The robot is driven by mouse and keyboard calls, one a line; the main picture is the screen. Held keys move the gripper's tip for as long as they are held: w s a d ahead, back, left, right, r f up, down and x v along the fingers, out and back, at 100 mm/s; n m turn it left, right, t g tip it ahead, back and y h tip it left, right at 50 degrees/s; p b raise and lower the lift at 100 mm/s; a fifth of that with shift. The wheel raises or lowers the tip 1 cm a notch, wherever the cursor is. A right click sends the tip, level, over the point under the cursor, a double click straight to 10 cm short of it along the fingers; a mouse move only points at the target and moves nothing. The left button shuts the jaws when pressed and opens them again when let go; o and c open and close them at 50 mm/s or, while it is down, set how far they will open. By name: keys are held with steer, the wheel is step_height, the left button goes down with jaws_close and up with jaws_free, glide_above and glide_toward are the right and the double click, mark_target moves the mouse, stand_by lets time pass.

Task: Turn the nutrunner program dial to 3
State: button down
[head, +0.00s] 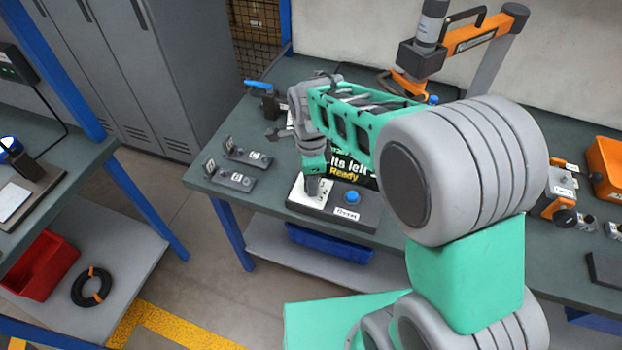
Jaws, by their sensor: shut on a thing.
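The nutrunner control box (370,217) lies on the green bench top, with a white dial plate (299,200) at its left and a blue button (352,197) above a "Reset" label. My gripper (312,188) points down over the white plate and is shut on the program dial. The fingers hide the dial itself, and I cannot read which number it points at. A dark screen (345,172) behind the box shows "lts left" and "Ready" in part; my arm covers the rest.
Two grey blocks with labels (230,178) lie left of the box near the bench edge. An orange tool (470,38) stands behind my arm. Orange and grey parts (560,190) sit at the right. A blue tray (330,243) is below the bench top.

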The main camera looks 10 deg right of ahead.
steer(key=shift+m, duration=1.2)
steer(key=c, duration=1)
jaws_free()
steer(key=shift+o, duration=0.2)
step_height(320, 180, up, 8)
steer(key=shift+f, duration=0.1)
